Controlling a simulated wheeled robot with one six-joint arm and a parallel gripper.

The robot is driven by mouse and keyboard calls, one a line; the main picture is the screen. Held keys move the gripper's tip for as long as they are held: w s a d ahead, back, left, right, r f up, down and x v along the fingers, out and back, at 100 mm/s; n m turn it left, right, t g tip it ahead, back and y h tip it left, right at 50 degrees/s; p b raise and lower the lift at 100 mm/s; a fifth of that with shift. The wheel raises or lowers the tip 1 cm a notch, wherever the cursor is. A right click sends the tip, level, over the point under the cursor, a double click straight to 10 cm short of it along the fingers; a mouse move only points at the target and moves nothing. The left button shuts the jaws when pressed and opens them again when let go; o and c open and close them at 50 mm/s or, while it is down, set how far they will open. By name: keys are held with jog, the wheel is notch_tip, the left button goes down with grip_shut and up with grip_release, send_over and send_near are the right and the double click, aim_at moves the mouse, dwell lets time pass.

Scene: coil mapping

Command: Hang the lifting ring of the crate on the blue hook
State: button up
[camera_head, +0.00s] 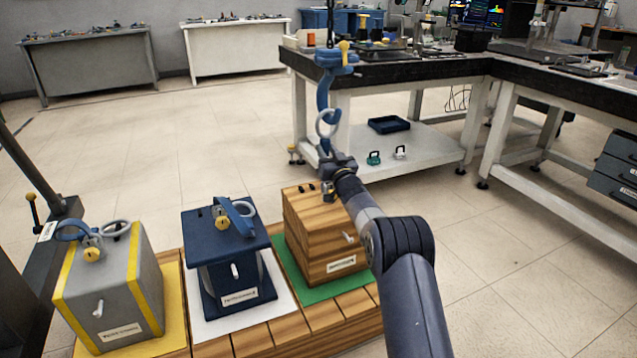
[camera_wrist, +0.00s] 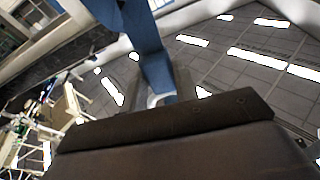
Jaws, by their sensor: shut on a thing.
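The blue hook (camera_head: 324,95) stands upright in the head view, with a pale grey ring (camera_head: 327,123) at its lower part. My gripper (camera_head: 336,163) is at its lower end and appears shut on it; the jaws are small and dark there. In the wrist view the blue hook (camera_wrist: 153,60) runs down to the dark gripper edge, which hides the contact. The wooden crate (camera_head: 325,235) stands on a green mat below my gripper, apart from it. A navy crate (camera_head: 222,248) and a grey crate (camera_head: 105,285) each carry blue parts and a ring on top.
The crates stand in a row on a wooden pallet (camera_head: 275,338). A white-legged workbench (camera_head: 385,75) with a dark top lies behind the hook, with a dark tray (camera_head: 389,125) on its lower shelf. The floor left of the bench is clear.

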dwell(0.4)
jog(key=o, duration=1.1)
jog(key=shift+c, duration=0.2)
jog(key=shift+s, duration=0.1)
jog(key=p+v, duration=0.2)
jog(key=v, duration=0.8)
jog(key=shift+s+d+f, duration=0.15)
jog(key=shift+s, duration=0.1)
jog(key=shift+w, duration=0.1)
